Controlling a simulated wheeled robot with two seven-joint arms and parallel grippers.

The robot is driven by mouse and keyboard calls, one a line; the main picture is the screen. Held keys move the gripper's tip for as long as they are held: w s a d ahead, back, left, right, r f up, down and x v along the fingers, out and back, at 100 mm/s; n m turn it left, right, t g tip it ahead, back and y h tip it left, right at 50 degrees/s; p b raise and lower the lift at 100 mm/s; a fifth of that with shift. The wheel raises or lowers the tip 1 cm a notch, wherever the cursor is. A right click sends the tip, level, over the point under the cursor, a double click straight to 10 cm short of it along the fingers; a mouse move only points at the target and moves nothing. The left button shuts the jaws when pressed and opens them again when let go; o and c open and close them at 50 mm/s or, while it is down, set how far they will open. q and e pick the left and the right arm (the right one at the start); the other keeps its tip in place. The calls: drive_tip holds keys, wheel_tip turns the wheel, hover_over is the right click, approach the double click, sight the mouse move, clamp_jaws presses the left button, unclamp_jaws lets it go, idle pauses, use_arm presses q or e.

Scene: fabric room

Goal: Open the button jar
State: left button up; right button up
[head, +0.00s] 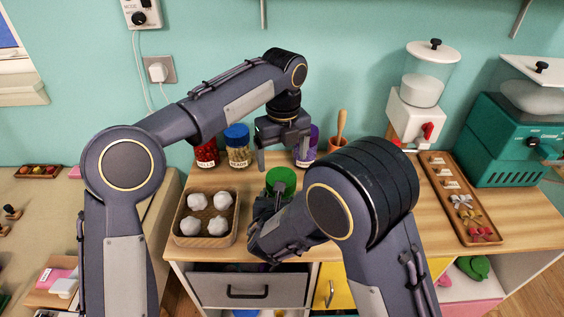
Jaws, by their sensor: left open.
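A jar with a green lid (281,180) stands near the front middle of the wooden counter; its body is mostly hidden by my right arm and gripper. My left gripper (282,160) points down, open and empty, above and just behind the green lid. My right gripper (266,212) is low at the front of this jar; its fingers are hidden, so its hold cannot be told. A red-filled jar (205,153), a blue-lidded jar (238,148) and a purple jar (308,153) stand behind. I cannot read which label says buttons.
A wooden tray (177,225) with white balls lies left of the green-lidded jar. At right are a dispenser (417,103), a long tray of bows (444,200) and a teal machine (500,130). A drawer (247,291) is below.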

sight(283, 177)
use_arm(q)
drive_tip(key=shift+a, duration=0.1)
wheel_tip(283, 177, down, 8)
drive_tip(key=shift+r, duration=0.2)
drive_tip(key=shift+c, duration=0.4)
drive_tip(key=c, duration=0.9)
drive_tip(key=n, duration=0.3)
drive_tip(key=shift+w, duration=0.1)
drive_tip(key=shift+c, duration=0.2)
drive_tip(key=o, duration=1.1)
drive_tip(key=shift+c, duration=0.2)
